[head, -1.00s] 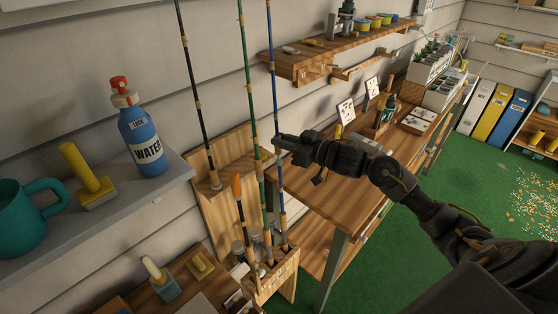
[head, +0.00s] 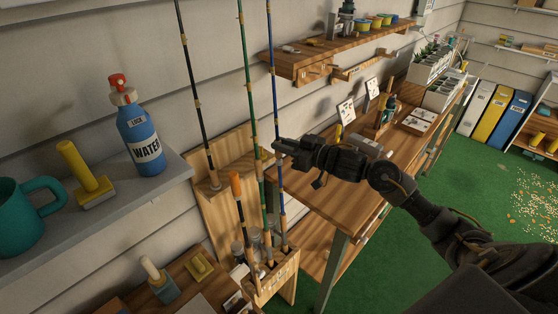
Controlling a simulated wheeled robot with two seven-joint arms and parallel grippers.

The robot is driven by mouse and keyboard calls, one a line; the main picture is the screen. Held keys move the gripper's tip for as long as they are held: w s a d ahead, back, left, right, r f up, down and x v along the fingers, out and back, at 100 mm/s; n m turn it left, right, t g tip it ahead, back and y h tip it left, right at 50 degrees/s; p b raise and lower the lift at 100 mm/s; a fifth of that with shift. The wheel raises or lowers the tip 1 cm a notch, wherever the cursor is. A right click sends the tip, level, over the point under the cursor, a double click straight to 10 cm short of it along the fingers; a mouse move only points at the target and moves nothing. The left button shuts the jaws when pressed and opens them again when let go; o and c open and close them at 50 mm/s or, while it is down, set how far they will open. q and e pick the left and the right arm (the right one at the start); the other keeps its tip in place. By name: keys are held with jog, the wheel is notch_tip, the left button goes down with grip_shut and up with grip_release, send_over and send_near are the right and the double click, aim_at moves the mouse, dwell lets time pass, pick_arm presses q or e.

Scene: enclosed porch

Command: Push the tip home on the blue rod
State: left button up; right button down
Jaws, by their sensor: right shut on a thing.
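The blue rod (head: 272,95) stands almost upright in the wooden rod rack (head: 262,290), and its top runs out of the picture. My right gripper (head: 277,147) is shut on the blue rod at about mid-height, above the rack. The jaws hide the piece of rod between them, so I cannot tell how the tip section sits there. The green rod (head: 246,95) stands just left of it, close to the jaw ends, and a black rod (head: 190,75) stands farther left. My left gripper is not in view.
A wooden workbench (head: 325,205) stands under my right forearm, with a wall shelf (head: 330,60) above. A grey shelf (head: 130,190) at left holds a blue water bottle (head: 140,135), a yellow-handled tool (head: 85,175) and a teal mug (head: 20,220). Green floor (head: 390,275) is open at right.

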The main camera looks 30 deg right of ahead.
jog(key=shift+f, duration=0.5)
jog(key=c, duration=0.6)
grip_release()
dwell(0.4)
jog(key=s+d+p, duration=0.1)
jog(key=s+r+p, duration=0.1)
jog(key=s, duration=0.1)
jog(key=s+d+r+p, duration=0.1)
jog(key=shift+s+d+r, duration=0.15)
jog(key=shift+s+d, duration=0.05)
jog(key=shift+d, duration=0.1)
dwell(0.5)
jog(key=shift+s, duration=0.1)
